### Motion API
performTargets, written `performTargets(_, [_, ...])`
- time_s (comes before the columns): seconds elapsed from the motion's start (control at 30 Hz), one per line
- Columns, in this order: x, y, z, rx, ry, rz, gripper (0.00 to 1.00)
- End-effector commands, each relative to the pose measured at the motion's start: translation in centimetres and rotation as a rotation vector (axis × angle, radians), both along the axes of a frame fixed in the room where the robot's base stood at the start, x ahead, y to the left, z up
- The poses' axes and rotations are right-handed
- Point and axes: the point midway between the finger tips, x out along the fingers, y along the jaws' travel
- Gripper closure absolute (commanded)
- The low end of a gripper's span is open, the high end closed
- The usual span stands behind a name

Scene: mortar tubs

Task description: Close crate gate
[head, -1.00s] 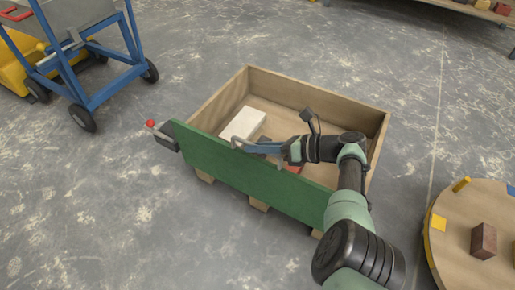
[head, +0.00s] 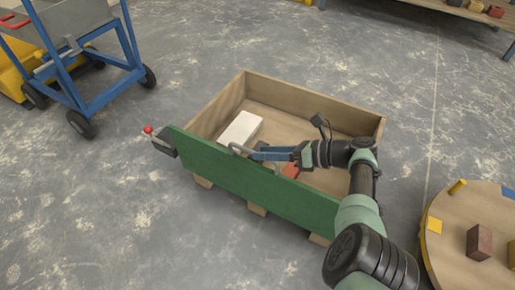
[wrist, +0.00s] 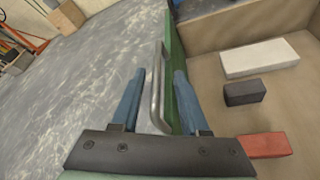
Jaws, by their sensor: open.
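The crate gate (head: 258,183) is a green panel along the near side of the wooden crate (head: 320,98). It stands upright, and its left end reaches past the crate's left wall. Its right end is partly hidden by my arm, so I cannot tell if it is fully shut. My gripper (head: 256,153) is open at the gate's top edge. In the wrist view the handle lies between the spread fingers (wrist: 159,74), without a visible grip.
The crate holds a white block (head: 241,128), a dark block (wrist: 245,92) and a red block (head: 290,171). A blue cart (head: 95,85) stands left, a round wooden table (head: 450,225) right.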

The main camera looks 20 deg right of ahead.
Motion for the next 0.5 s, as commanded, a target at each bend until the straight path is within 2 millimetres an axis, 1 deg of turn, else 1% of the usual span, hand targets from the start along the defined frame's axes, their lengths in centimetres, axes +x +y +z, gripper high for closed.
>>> performTargets(0.03, [-0.8, -1.0, 0.9, 0.001, 0.0, -0.005, 0.55])
performTargets(0.2, [-3.3, -3.6, 2.1, -0.001, -0.002, -0.005, 0.55])
performTargets(0.4, [-5.4, -5.8, 3.0, -0.001, -0.001, -0.004, 0.55])
performTargets(0.5, [-5.9, -6.4, 3.3, -0.002, -0.001, -0.003, 0.55])
